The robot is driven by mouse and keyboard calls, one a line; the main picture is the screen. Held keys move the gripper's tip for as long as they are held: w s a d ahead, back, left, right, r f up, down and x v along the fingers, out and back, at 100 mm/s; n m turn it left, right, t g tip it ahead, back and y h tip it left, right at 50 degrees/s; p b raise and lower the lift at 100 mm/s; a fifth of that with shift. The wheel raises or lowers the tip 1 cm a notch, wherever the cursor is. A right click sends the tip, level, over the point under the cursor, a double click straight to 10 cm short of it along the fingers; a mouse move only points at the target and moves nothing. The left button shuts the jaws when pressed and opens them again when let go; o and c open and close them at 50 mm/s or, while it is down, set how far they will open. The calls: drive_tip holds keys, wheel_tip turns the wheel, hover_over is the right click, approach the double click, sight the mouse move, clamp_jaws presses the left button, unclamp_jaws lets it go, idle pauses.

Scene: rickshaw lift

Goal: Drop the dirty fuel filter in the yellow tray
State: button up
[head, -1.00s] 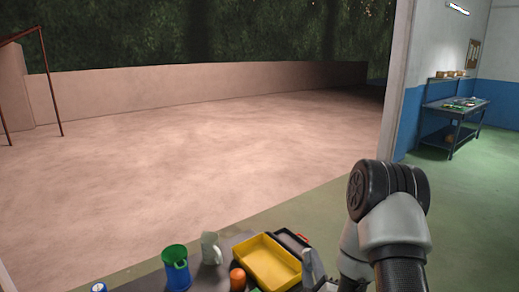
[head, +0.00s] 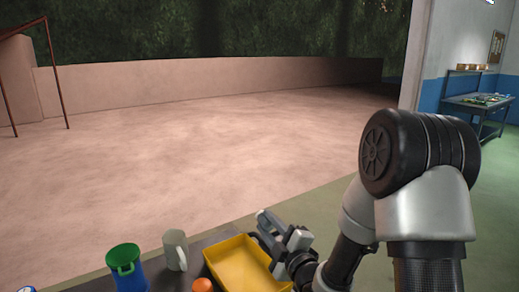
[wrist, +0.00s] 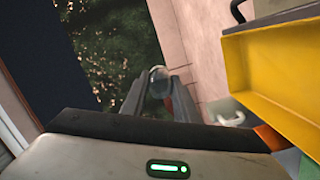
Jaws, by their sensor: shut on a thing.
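The yellow tray (head: 240,264) sits on the dark bench at the bottom of the head view. It looks empty where its floor shows; its near end is cut off by the frame. The tray also fills the right side of the wrist view (wrist: 262,62). My gripper (head: 264,222) is by the tray's far right corner, raised and apart from it. In the wrist view its fingers (wrist: 157,92) are closed around a small, round, partly clear thing (wrist: 158,77), which looks like the dirty fuel filter. The fingers hide most of it.
Left of the tray stand a pale mug (head: 176,251) and a blue and green cup (head: 126,268). An orange round thing (head: 203,286) sits close to the tray's near left side. A far workbench (head: 480,100) stands at the right. Open ground lies beyond the bench.

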drive_tip(key=a+f+n+g+y+b, duration=0.1)
drive_tip(key=a+f+n+y+b, duration=0.1)
drive_tip(key=a+f+b, duration=0.2)
drive_tip(key=shift+s+a+f+b, duration=0.2)
drive_tip(key=shift+f+b, duration=0.5)
drive_tip(key=shift+f, duration=1.1)
drive_tip(key=o, duration=1.1)
drive_tip(key=shift+s+d, duration=0.1)
drive_tip(key=shift+d, duration=0.05)
